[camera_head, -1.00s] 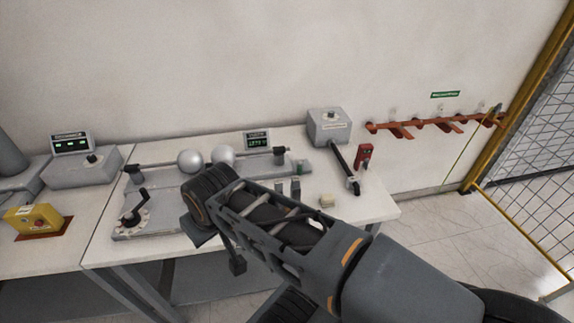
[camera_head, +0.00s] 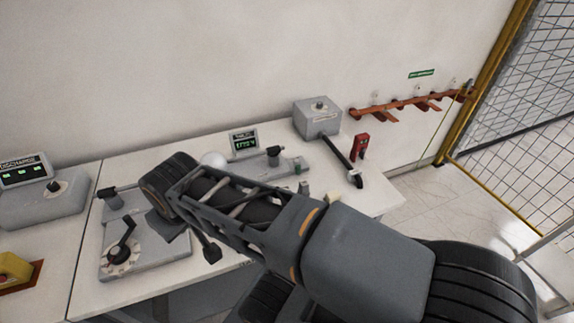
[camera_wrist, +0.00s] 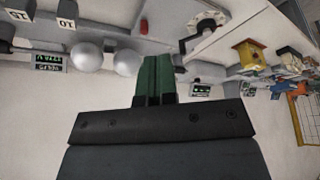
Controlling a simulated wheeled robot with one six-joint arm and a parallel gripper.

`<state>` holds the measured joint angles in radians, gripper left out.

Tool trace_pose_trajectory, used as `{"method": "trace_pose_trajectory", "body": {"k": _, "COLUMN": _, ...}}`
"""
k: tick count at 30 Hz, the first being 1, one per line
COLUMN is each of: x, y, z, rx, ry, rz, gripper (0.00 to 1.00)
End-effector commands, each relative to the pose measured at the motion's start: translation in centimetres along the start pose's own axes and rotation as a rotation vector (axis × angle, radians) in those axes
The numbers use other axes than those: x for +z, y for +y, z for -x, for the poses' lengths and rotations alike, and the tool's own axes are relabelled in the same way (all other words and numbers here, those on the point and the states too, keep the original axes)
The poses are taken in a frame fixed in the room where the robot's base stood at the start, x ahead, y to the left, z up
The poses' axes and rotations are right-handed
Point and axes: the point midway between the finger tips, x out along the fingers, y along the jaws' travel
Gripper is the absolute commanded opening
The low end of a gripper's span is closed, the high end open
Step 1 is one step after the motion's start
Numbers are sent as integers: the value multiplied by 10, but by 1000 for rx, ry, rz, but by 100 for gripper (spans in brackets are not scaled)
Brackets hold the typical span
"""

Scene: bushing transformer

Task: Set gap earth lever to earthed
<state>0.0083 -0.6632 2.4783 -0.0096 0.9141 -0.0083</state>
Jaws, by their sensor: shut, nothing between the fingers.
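A grey box (camera_head: 318,118) stands at the back right of the bench, with a long black lever (camera_head: 338,160) slanting down from it to a pale fitting at its end. This looks like the gap earth lever, but its label is unreadable. A black hand crank (camera_head: 124,240) stands on a marked dial at the front left and also shows in the wrist view (camera_wrist: 190,42). My gripper (camera_wrist: 155,60) shows green fingers held together, empty, with the wall and bench beyond. It touches nothing visible. In the head view my arm crosses the bench and the fingers are hidden.
Behind my arm is a sphere (camera_head: 213,160); two spheres (camera_wrist: 87,57) show in the wrist view. A small display (camera_head: 244,142) stands behind them. A red device (camera_head: 360,147) stands right of the lever. An orange rack (camera_head: 410,105) is on the wall; a mesh fence (camera_head: 530,110) stands right.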

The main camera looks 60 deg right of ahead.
Motion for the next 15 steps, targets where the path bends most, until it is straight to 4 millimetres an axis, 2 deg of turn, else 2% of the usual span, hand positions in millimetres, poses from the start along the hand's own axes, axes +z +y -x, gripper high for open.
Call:
{"method": "trace_pose_trajectory", "body": {"k": 5, "x": -16, "y": 29, "z": -19, "rx": 85, "ry": -91, "rz": 111, "gripper": 0}}
{"method": "trace_pose_trajectory", "body": {"k": 8, "x": -30, "y": 62, "z": -35, "rx": 157, "ry": -197, "rz": 221, "gripper": 0}}
{"method": "trace_pose_trajectory", "body": {"k": 15, "x": -54, "y": 170, "z": -82, "rx": 272, "ry": -546, "rz": 492, "gripper": 0}}
